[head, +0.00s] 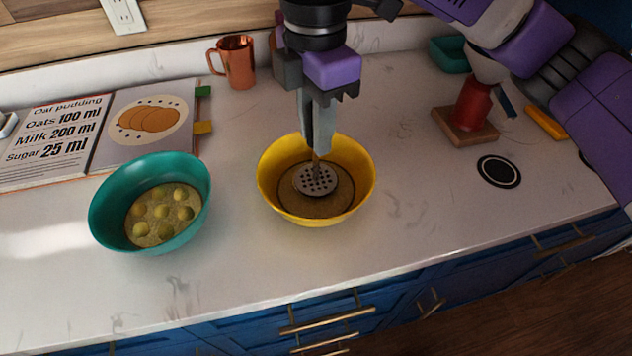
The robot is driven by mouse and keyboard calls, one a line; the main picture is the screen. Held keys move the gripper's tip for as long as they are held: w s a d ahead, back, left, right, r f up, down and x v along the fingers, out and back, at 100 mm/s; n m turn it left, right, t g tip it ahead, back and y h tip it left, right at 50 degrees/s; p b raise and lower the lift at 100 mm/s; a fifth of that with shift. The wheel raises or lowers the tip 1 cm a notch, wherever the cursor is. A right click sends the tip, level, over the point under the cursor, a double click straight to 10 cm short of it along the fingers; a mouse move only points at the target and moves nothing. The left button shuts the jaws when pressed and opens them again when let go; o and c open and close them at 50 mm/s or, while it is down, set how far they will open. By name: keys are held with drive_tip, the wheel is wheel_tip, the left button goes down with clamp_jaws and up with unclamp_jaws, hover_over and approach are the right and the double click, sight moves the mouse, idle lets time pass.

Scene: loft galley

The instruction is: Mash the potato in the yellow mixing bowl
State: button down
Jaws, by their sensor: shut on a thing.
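The yellow mixing bowl (268,200) stands upright on the white counter near the middle of the head view. A flat brownish layer (300,206) covers its floor; I see no separate potato lumps in it. My gripper (316,148) is above the bowl, pointing down, shut on a masher. The masher's round perforated metal head (316,180) is inside the bowl, at or just above the brownish layer; I cannot tell if it touches. The masher's handle is mostly hidden by the gripper fingers.
A teal bowl (104,212) with several yellow-green balls stands to the left. Behind are an open recipe book (98,140) and a copper mug (238,62). On the right are a red object (472,106) on a wooden block (464,132) and a black round mark (499,171).

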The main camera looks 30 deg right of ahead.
drive_tip(key=shift+r+p, duration=3.45)
drive_tip(key=shift+p, duration=0.15)
drive_tip(key=shift+f, duration=0.1)
